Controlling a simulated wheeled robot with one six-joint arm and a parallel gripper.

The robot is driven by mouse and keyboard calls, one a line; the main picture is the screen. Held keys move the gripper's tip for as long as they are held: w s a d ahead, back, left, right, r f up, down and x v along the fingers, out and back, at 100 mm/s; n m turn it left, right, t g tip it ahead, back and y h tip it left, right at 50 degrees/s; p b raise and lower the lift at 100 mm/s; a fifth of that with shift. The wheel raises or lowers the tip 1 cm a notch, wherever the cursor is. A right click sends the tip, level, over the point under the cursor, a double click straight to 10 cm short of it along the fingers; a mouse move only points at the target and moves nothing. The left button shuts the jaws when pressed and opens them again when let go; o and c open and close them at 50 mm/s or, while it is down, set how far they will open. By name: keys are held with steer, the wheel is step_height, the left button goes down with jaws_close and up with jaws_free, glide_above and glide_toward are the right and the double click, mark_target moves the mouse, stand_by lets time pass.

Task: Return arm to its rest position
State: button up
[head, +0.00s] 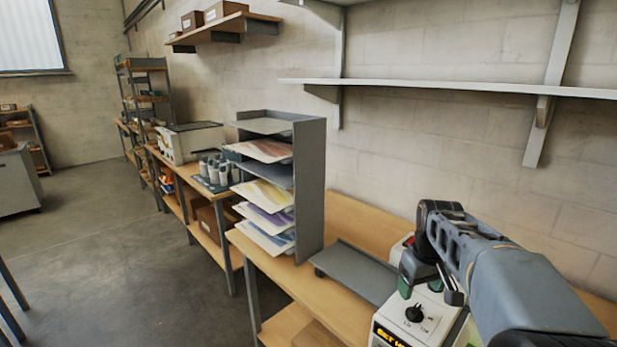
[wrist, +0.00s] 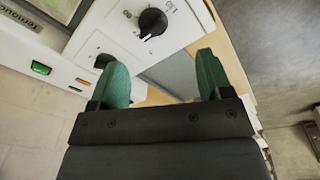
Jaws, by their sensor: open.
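My arm reaches in from the lower right of the head view, over the white roll laminator (head: 432,312). My gripper (head: 430,288) is just above the laminator's control panel. In the wrist view, my gripper (wrist: 160,80) shows two green fingertips spread apart with nothing between them. A black dial (wrist: 152,22) with numbers sits on the white panel beyond the fingers, and a second black knob shows partly behind the left finger. A green switch (wrist: 41,68) is on the panel at left. I cannot tell whether a fingertip touches the panel.
A grey flat tray (head: 357,270) lies on the wooden bench left of the laminator. A grey sheet rack (head: 311,190) with coloured sheets stands beyond it. A long wall shelf (head: 450,87) runs above the arm. The concrete floor (head: 110,240) at left is open.

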steer(key=s+a+f+m+t, duration=0.1)
steer(key=s+a, duration=0.3)
steer(key=s, duration=0.3)
steer(key=s+a+f+m+t, duration=0.1)
steer(key=s+a+f+t, duration=0.1)
steer(key=s+a, duration=0.2)
steer(key=shift+s+a+f, duration=0.3)
steer(key=shift+s+a, duration=0.1)
steer(key=shift+s, duration=1.4)
steer(key=shift+c, duration=0.2)
